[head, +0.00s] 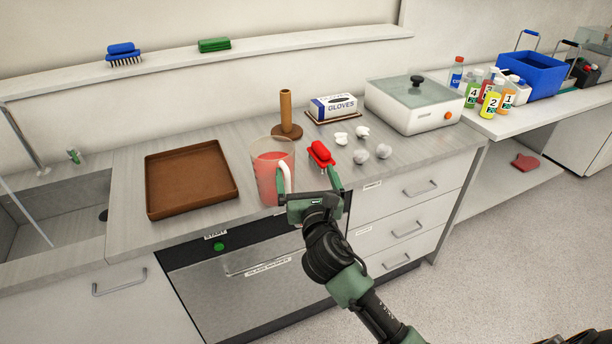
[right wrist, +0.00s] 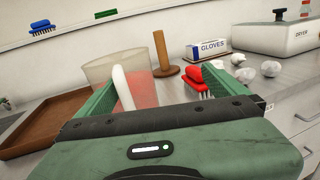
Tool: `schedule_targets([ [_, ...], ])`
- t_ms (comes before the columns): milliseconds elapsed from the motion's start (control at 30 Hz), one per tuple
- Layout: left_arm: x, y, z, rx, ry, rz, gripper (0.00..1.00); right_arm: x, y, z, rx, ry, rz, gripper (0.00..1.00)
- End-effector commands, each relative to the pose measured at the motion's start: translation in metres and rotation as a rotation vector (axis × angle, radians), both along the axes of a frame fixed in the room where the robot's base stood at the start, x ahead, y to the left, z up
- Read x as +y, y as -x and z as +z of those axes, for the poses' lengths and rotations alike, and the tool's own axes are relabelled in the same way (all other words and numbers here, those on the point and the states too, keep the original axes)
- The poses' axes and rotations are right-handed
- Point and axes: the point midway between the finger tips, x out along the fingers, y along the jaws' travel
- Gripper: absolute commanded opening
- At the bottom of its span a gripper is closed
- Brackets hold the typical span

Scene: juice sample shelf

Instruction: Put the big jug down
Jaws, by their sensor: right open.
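The big jug (head: 268,180) is clear with red liquid in it and a white handle (head: 284,177). It stands upright on the grey counter (head: 130,233), close to the front edge. My right gripper (head: 308,183) is open at the jug's handle side. In the right wrist view the handle (right wrist: 122,88) shows between the spread fingers, nearer the left finger, and the jug's body (right wrist: 142,90) is beyond it. I cannot tell whether a finger touches the handle. My left gripper is not in view.
A red brush (head: 320,154) lies just beyond my right gripper. A brown tray (head: 190,179) is left of the jug. A wooden post (head: 286,112), a glove box (head: 333,106), crumpled white pieces (head: 362,132) and a dryer (head: 413,104) stand behind and right.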

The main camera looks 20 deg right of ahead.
Motion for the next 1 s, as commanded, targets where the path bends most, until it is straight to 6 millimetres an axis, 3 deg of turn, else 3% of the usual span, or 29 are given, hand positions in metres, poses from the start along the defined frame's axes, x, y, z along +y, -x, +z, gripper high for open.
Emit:
schedule_targets([
  [167, 0.0, 0.0, -0.002, 0.0, 0.0, 0.0, 0.0, 0.003, 0.012, -0.001, -0.001, 0.0, 0.0, 1.0],
  [533, 0.0, 0.0, -0.009, 0.0, 0.0, 0.001, 0.0, 0.016, 0.068, -0.001, 0.0, -0.001, 0.002, 1.0],
  [900, 0.0, 0.0, -0.009, 0.0, 0.0, 0.001, 0.0, 0.017, 0.076, 0.0, 0.0, 0.0, 0.0, 1.0],
  [1000, 0.0, 0.0, -0.009, 0.0, 0.0, 0.001, 0.0, 0.017, 0.076, 0.0, 0.0, 0.0, 0.0, 0.75],
])
